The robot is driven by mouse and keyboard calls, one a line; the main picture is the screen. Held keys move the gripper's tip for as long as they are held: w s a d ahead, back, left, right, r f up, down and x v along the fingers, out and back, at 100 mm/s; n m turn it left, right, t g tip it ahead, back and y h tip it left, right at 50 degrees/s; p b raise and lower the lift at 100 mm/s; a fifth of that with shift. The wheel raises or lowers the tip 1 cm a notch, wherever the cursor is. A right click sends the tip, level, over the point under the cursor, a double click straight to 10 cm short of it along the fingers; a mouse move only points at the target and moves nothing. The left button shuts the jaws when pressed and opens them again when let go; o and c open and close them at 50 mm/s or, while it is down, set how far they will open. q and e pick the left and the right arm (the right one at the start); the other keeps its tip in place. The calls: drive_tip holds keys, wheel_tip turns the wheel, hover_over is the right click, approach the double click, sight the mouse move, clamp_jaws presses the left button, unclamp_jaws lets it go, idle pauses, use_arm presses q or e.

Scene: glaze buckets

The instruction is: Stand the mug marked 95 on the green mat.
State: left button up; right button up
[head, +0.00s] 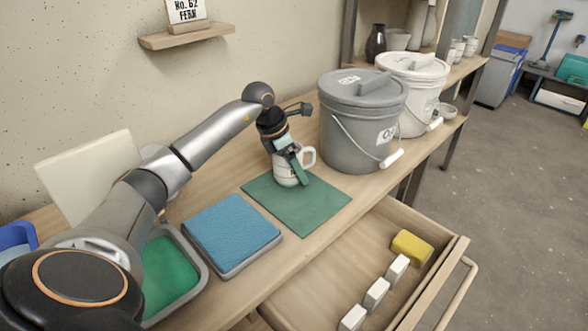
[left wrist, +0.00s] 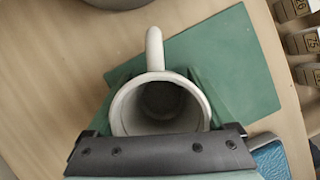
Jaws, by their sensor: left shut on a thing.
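A white mug (head: 285,178) is held upright by my left gripper (head: 291,164), with its handle to the right in the head view. In the left wrist view I look down into the empty mug (left wrist: 160,103), its handle pointing up the picture between the green fingers. My left gripper is shut on the mug body. The green mat (head: 318,206) lies flat on the bench, and the mug's base shows over its back-left part. I cannot tell whether the base touches the mat. The mug's marking is not legible. The mat also shows in the left wrist view (left wrist: 235,65). My right gripper is not in view.
A grey lidded bucket (head: 362,125) stands right behind the mat, with a white bucket (head: 412,92) beyond. A blue pad (head: 232,232) lies left of the mat. An open drawer (head: 330,290) in front holds several white blocks and a yellow sponge (head: 412,247).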

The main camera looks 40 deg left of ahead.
use_arm(q)
drive_tip(key=shift+r, duration=0.1)
drive_tip(key=o, duration=1.4)
drive_tip(key=shift+f, duration=0.25)
drive_tip(key=shift+o, duration=0.2)
drive_tip(key=shift+r, duration=0.1)
